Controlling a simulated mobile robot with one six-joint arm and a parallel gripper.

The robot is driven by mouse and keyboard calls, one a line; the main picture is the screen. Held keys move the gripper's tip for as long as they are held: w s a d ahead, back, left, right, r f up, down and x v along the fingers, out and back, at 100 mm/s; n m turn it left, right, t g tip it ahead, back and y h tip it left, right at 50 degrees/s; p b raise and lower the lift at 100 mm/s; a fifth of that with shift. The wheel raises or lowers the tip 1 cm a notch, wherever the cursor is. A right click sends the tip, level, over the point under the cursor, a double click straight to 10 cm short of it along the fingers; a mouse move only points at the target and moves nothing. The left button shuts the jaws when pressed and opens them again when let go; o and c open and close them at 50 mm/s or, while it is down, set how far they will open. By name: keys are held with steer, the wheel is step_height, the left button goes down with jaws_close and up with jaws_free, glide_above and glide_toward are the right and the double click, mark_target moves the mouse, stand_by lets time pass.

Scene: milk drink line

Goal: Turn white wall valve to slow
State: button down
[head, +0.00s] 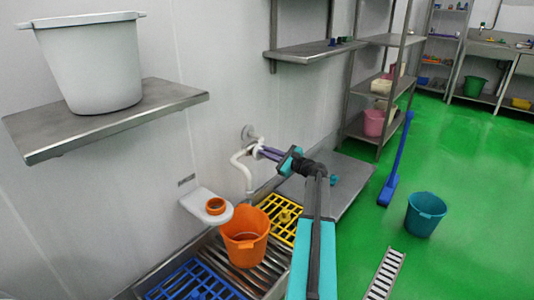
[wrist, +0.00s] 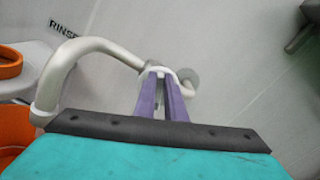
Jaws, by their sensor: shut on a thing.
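The white wall valve (head: 240,160) is a curved pipe that comes out of the wall and bends down over the grate. In the wrist view its pipe (wrist: 90,46) arches to the left, with a round wall flange (wrist: 188,77) behind. My gripper (head: 262,151) reaches it from the right. In the wrist view the purple fingers of my gripper (wrist: 160,76) are shut on the valve's white handle part, mostly hidden between and behind them. The valve's exact setting cannot be told. An orange bucket (head: 246,249) stands below the pipe's outlet.
A white wall holder with an orange ring (head: 215,206) sits left of the pipe. A yellow grid (head: 284,229) and a blue grid (head: 197,284) lie on the metal grate. A steel shelf (head: 60,140) bears a large white bucket (head: 90,65). Green floor at right is mostly free.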

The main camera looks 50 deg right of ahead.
steer(key=shift+a+f+n, duration=0.1)
steer(key=shift+n, duration=0.3)
steer(key=c, duration=1.8)
jaws_free()
steer(key=shift+s, duration=0.2)
steer(key=s+p, duration=0.1)
steer(key=s, duration=0.3)
steer(key=s+p, duration=0.1)
steer(key=s, duration=0.4)
steer(key=s+d+p, duration=0.1)
steer(key=s, duration=0.3)
steer(key=shift+s+d, duration=0.1)
steer(key=shift+s, duration=0.15)
